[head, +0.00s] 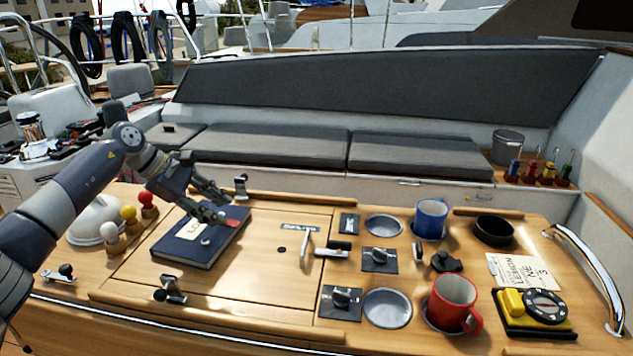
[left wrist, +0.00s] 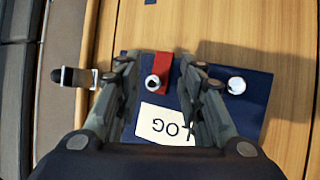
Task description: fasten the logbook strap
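The dark blue logbook (head: 185,252) lies flat on the wooden cockpit table, with a white "LOG" label (left wrist: 165,125). A short red strap (left wrist: 162,72) with a round silver snap (left wrist: 152,83) lies at the book's edge. A second silver stud (left wrist: 236,85) sits on the cover, apart from the strap; it also shows in the head view (head: 205,241). My left gripper (head: 222,208) is over the book's far right part. In the left wrist view its fingers (left wrist: 160,75) are apart, with the strap between them. Whether they touch it is unclear. My right gripper is not in view.
A metal latch (head: 240,185) stands just behind the book. Red, yellow and white knobs (head: 128,213) stand left of it. To the right are a lever (head: 306,245), a blue mug (head: 431,217), a red mug (head: 452,300) and a yellow-black device (head: 535,308).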

